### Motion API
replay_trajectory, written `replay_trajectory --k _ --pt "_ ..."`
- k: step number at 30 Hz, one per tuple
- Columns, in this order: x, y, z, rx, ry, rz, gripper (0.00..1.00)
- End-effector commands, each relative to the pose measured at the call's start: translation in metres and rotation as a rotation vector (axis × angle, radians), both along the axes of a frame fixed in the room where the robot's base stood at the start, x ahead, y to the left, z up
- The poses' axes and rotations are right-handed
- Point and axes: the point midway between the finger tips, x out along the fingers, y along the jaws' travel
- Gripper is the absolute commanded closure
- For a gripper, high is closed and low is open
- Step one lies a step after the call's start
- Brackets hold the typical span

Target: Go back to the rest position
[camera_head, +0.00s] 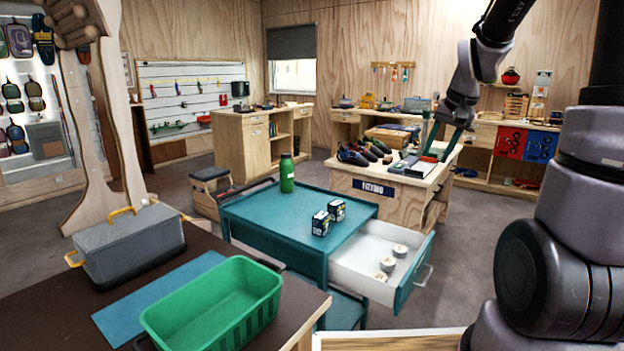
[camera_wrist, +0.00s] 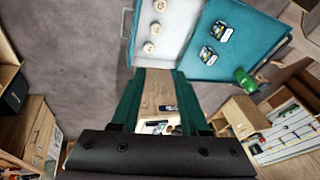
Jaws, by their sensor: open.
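My gripper (camera_head: 438,152) is raised in the air at the right of the head view, in front of the low wooden fitting bench (camera_head: 398,195). Its two dark green fingers stand apart with nothing between them. In the wrist view the gripper (camera_wrist: 158,78) shows the same wide gap, with floor, wood and parts of the room seen beyond it. It touches nothing that I can see. My arm hides part of the right side of the head view.
A teal cabinet (camera_head: 262,222) has its drawer (camera_head: 352,262) pulled open, holding three white rolls. Two small boxes (camera_head: 328,217) and a green bottle (camera_head: 287,174) stand on top. A green crate (camera_head: 215,310) and grey lidded box (camera_head: 130,245) sit on the near table.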

Motion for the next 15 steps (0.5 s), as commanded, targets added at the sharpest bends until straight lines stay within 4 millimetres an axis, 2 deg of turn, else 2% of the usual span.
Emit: replay_trajectory --k 1,6,10,15 --pt "-0.016 0.009 0.021 -0.004 -0.032 0.011 0.55" --pt "-0.072 0.032 0.067 -0.004 -0.106 0.04 0.55" --pt "-0.117 0.047 0.092 0.003 -0.162 0.057 0.55" --pt "-0.166 0.058 0.107 0.014 -0.221 0.079 0.55"
